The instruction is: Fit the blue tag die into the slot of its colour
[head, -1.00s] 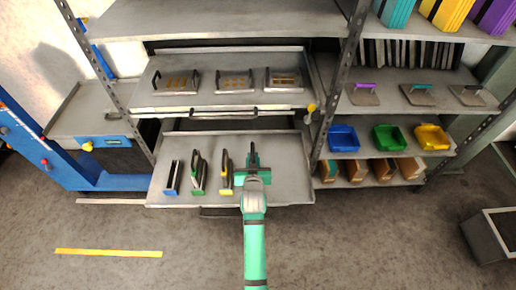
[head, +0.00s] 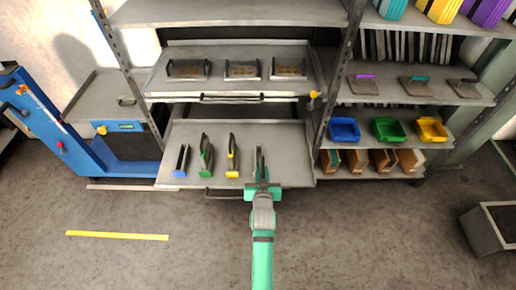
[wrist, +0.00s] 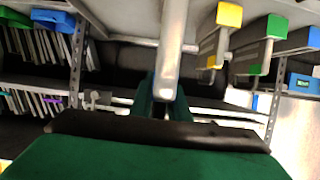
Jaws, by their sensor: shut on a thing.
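My gripper (head: 262,187) is shut on a slim grey die (head: 260,160), seen nearly edge-on in the head view. It is over the front right part of the lower drawer, right of the yellow-marked piece. In the wrist view the die's grey bar (wrist: 172,45) stands between my fingers; no colour tag shows on it.
The upper drawer (head: 220,96) holds three grey frames with orange-brown patterns. Coloured bins (head: 344,130) and cartons fill the right shelves. A blue lifter (head: 60,130) stands at left, a grey box (head: 490,230) at right. The front floor is clear.

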